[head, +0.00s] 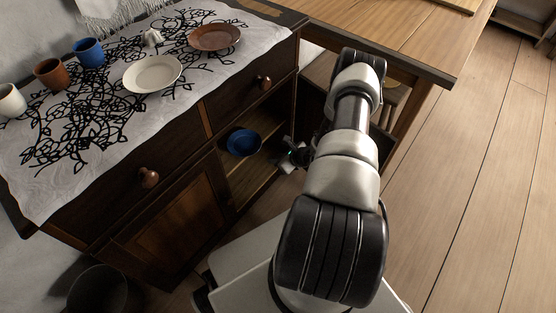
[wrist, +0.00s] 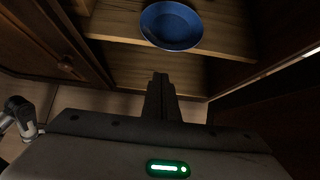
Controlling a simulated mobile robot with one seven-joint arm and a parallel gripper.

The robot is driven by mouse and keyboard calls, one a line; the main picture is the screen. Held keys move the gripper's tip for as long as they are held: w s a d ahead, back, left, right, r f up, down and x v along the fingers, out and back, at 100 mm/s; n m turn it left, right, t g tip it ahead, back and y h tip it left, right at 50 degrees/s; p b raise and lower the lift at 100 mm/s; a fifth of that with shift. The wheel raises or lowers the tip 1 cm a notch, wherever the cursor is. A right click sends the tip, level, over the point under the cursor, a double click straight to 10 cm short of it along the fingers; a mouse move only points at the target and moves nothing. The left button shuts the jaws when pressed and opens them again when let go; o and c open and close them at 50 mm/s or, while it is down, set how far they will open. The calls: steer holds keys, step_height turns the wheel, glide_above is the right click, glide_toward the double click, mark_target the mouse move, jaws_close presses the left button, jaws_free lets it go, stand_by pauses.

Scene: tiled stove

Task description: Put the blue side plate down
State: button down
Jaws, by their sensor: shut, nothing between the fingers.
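The blue side plate (head: 243,142) rests on a wooden shelf inside the open cupboard compartment. In the wrist view the blue side plate (wrist: 171,25) lies near the shelf's front edge, at the top of the picture. My gripper (wrist: 161,78) is shut and empty, with its fingertips just short of the plate and apart from it. In the head view my gripper (head: 291,156) is small and dark, to the right of the plate at the cupboard opening, and partly hidden by my arm.
On the cupboard's cloth-covered top (head: 105,120) stand a cream plate (head: 152,73), a brown plate (head: 215,37), a blue cup (head: 88,52), a brown cup (head: 50,73) and a white cup (head: 11,100). A wooden table (head: 400,35) stands to the right. A dark bucket (head: 98,289) is on the floor.

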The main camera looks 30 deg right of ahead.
steer(key=w+a+f+b, duration=0.2)
steer(key=w+f, duration=0.1)
steer(key=w, duration=0.3)
steer(key=shift+w+a, duration=0.25)
steer(key=shift+w, duration=0.15)
steer(key=shift+f, duration=0.1)
